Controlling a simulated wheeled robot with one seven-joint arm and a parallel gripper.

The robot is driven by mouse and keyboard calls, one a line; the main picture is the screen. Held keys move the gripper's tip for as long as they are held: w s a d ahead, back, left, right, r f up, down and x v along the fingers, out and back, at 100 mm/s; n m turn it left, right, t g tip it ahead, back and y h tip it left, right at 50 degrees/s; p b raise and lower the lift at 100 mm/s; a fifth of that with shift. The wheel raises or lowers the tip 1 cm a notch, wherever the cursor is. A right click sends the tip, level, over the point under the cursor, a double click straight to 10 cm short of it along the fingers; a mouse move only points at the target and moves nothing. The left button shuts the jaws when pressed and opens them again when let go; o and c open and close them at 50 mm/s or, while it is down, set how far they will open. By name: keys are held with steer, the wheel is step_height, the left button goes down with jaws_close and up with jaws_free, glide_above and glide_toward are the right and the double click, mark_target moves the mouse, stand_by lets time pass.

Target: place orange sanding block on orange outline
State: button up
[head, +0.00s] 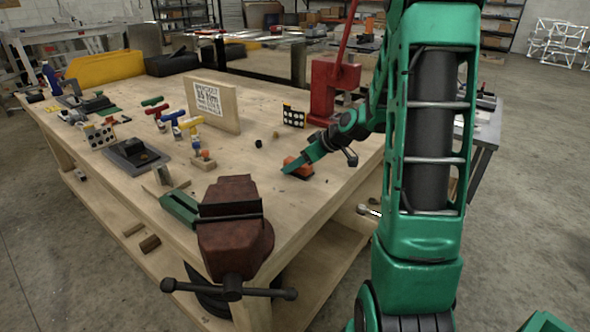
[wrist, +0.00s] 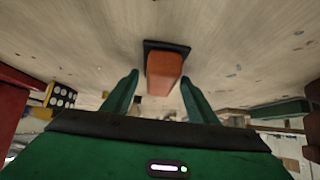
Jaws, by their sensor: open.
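The orange sanding block (head: 305,173) sits on the wooden workbench (head: 270,185) near its right edge, partly hidden by my gripper (head: 298,164). In the wrist view the orange block (wrist: 166,71) has a dark base and lies between the two green fingers of my gripper (wrist: 160,77). The fingers are open, with a gap visible on each side of the block. I cannot make out the orange outline in either view.
A red vise (head: 235,225) is at the bench's near corner. A red press (head: 330,90) stands behind my gripper, with a dotted board (head: 293,116) beside it. A wooden panel (head: 212,104) stands mid-bench. Clamps and tools crowd the left; bare wood lies around the block.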

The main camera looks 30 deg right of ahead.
steer(key=shift+c, duration=0.7)
steer(key=c, duration=0.8)
steer(key=shift+c, duration=0.2)
steer(key=shift+r, duration=0.2)
steer(key=shift+r, duration=0.25)
steer(key=r, duration=0.3)
steer(key=shift+s+a+r, duration=0.1)
steer(key=shift+a+r, duration=0.1)
steer(key=shift+r, duration=0.2)
steer(key=s+a+r, duration=0.6)
steer(key=a, duration=0.3)
steer(key=shift+s+r, duration=0.2)
steer(key=shift+s, duration=0.05)
